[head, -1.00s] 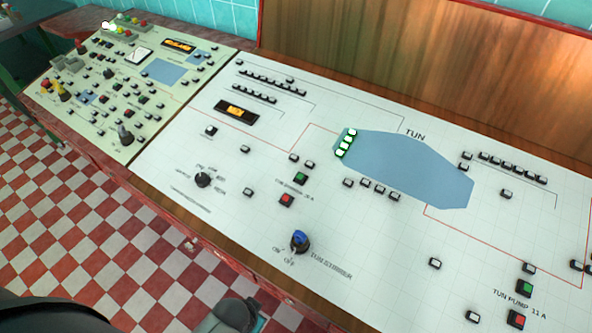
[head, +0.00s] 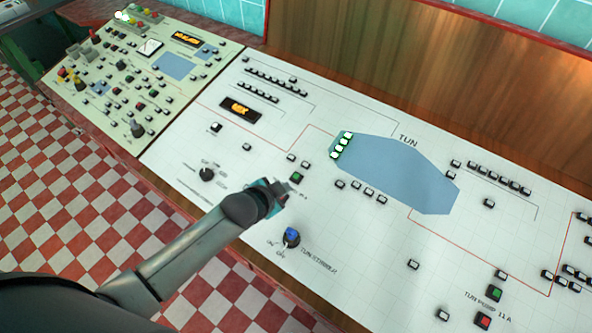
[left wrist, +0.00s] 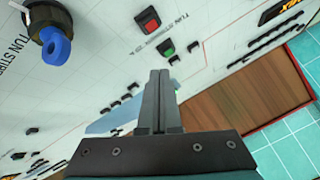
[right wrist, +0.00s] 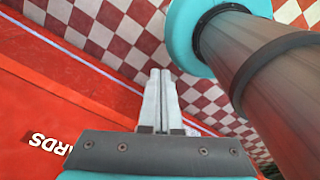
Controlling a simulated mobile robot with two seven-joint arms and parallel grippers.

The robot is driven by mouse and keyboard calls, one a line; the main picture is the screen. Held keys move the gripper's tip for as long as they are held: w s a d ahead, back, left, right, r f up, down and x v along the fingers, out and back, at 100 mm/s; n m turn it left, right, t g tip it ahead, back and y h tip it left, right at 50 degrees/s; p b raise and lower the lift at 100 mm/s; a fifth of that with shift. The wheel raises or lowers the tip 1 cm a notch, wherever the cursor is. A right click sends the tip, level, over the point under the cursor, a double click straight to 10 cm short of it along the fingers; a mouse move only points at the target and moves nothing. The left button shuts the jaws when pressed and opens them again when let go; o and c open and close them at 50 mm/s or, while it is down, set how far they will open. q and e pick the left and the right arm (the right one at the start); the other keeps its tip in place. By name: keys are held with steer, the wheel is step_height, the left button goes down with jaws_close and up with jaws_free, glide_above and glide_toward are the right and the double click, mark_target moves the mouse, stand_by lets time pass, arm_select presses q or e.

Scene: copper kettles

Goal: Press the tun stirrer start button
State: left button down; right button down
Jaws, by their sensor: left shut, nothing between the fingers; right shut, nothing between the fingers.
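The green button (head: 297,177) of the pair labelled for the tun stirrer is on the white sloped panel; it also shows in the left wrist view (left wrist: 165,47). The red button (left wrist: 149,19) beside it shows in the left wrist view; in the head view my left gripper hides it. My left gripper (head: 287,185) is shut and empty, in front of this pair; its fingertips (left wrist: 160,75) appear close to the green button, apart from it in the wrist picture. My right gripper (right wrist: 160,75) is shut and empty, away from the panel face.
A blue-topped rotary knob (head: 291,238) labelled tun stirrer sticks up nearby. A black selector (head: 207,174) stands to the left. The tun pump's green (head: 495,293) and red (head: 483,320) buttons are at lower right. A red surface (right wrist: 60,110) lies beside my right gripper.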

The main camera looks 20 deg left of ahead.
arm_select(q)
steer(key=w+a+r+m+t+p, duration=0.1)
steer(key=w+r+m, duration=0.1)
steer(key=w+r, duration=0.3)
steer(key=shift+w+r+m+t+h, duration=0.2)
steer(key=shift+w+m+t+h, duration=0.1)
steer(key=shift+w+t+h, duration=0.1)
steer(key=shift+f, duration=0.15)
steer(key=b, duration=0.8)
glide_above(296, 177)
steer(key=s+a, duration=0.1)
steer(key=s, duration=0.1)
step_height(296, 177, down, 7)
steer(key=shift+f, duration=0.15)
steer(key=shift+w+f+b, duration=0.2)
steer(key=shift+f+b, duration=0.35)
stand_by(0.6)
steer(key=shift+w+f, duration=0.1)
steer(key=shift+f, duration=0.3)
